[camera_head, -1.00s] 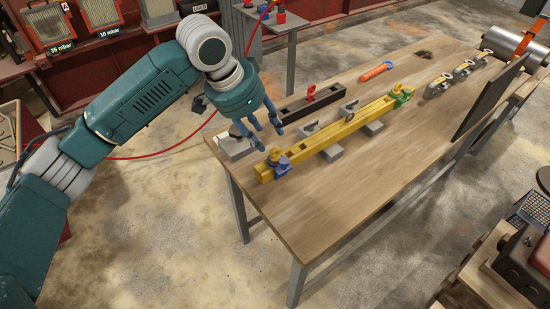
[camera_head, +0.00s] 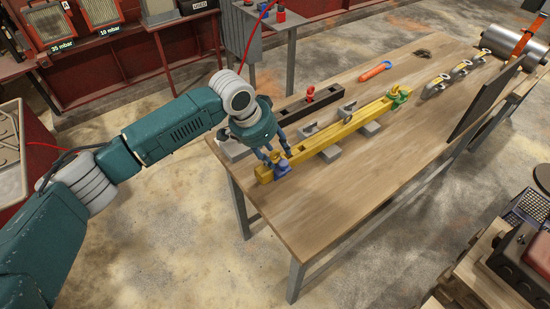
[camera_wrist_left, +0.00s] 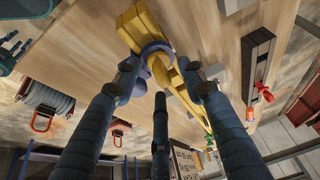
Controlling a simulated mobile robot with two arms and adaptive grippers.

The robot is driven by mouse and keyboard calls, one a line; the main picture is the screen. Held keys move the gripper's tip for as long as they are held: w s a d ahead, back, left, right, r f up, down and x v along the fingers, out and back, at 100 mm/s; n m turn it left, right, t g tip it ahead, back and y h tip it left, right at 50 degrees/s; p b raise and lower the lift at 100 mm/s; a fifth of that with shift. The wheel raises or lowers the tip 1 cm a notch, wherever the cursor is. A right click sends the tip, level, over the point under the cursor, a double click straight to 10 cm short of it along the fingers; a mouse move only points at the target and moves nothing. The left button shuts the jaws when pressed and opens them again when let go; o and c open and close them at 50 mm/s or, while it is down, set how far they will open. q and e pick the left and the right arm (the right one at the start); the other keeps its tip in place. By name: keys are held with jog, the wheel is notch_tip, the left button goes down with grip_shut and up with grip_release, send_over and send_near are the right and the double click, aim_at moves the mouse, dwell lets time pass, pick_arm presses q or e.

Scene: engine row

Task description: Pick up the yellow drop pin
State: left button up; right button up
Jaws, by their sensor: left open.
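A long yellow beam (camera_head: 340,128) lies on the wooden table (camera_head: 330,205). At its near end is a blue clamp-like part (camera_head: 282,167), which looks purple in the left wrist view (camera_wrist_left: 156,49). A small yellow piece, seemingly the drop pin (camera_wrist_left: 164,75), shows at this part in the left wrist view. In the head view the fingers mostly hide it. My left gripper (camera_head: 275,157) is open, its fingers just above the beam's near end. In the left wrist view its three fingers (camera_wrist_left: 160,78) spread around the yellow piece; contact cannot be told. My right gripper is out of view.
A black bar (camera_head: 325,98) with a red knob lies behind the beam. Grey blocks (camera_head: 330,153) sit under the beam. An orange-handled tool (camera_head: 375,70) lies farther back. A dark upright panel (camera_head: 485,103) stands at the right. The table front is clear.

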pick_arm(q)
grip_shut()
